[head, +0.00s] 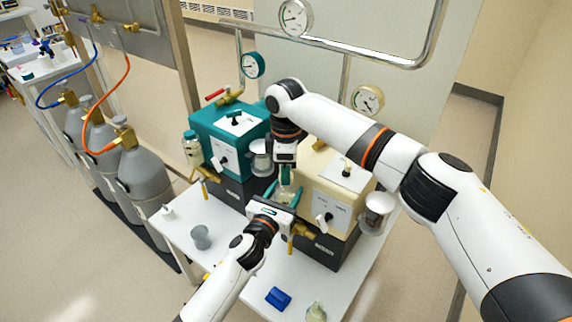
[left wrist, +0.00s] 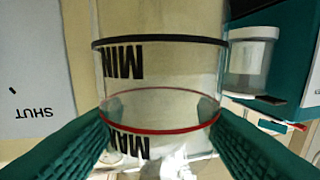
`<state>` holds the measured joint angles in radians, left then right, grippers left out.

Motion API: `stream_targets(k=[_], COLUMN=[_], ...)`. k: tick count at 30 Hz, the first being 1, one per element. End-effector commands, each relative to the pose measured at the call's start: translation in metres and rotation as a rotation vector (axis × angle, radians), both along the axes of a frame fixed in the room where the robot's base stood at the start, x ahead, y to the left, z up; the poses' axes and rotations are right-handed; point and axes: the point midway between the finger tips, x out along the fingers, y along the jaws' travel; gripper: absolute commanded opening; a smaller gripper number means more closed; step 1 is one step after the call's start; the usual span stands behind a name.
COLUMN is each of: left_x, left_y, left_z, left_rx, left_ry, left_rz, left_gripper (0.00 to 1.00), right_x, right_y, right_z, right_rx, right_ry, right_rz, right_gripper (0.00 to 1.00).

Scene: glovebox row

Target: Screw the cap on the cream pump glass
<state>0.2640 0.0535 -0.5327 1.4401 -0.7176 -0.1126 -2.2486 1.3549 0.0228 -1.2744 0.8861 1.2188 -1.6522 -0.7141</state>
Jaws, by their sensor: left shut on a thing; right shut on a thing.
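The cream pump (head: 318,185) stands on the white bench beside a teal pump. A clear glass (left wrist: 160,70) with a black MIN line and a red MAX line fills the left wrist view; its lettering appears upside down. My left gripper (left wrist: 160,125) is shut on it near the red line, one teal finger on each side. In the head view the left gripper (head: 283,200) is in front of the cream pump. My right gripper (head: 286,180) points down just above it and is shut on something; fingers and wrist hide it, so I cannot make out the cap.
The teal pump (head: 225,135) stands close on the left. A grey cup (head: 201,238), a blue block (head: 278,298) and a small bottle (head: 316,312) sit on the bench (head: 235,265). Brass valves and glass jars stick out from the pumps. Grey gas cylinders (head: 148,180) stand at left.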

Motion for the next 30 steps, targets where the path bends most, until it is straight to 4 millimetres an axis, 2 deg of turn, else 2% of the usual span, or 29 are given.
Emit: stream_targets(k=[11,22,30], left_x=[0.000,0.000,0.000], left_y=[0.000,0.000,0.000], left_z=[-0.001,-0.002,-0.002], left_rx=[0.002,0.002,0.003], left_ry=[0.002,0.002,0.003], left_rz=[0.001,0.001,0.001], left_gripper=[0.12,0.12,0.12], right_x=[0.000,0.000,0.000], right_y=[0.000,0.000,0.000], right_z=[0.001,-0.016,-0.017], right_rx=[0.000,0.000,0.000], right_ry=[0.000,0.002,0.001], right_rz=[0.001,0.001,0.001], right_gripper=[0.06,0.06,0.06])
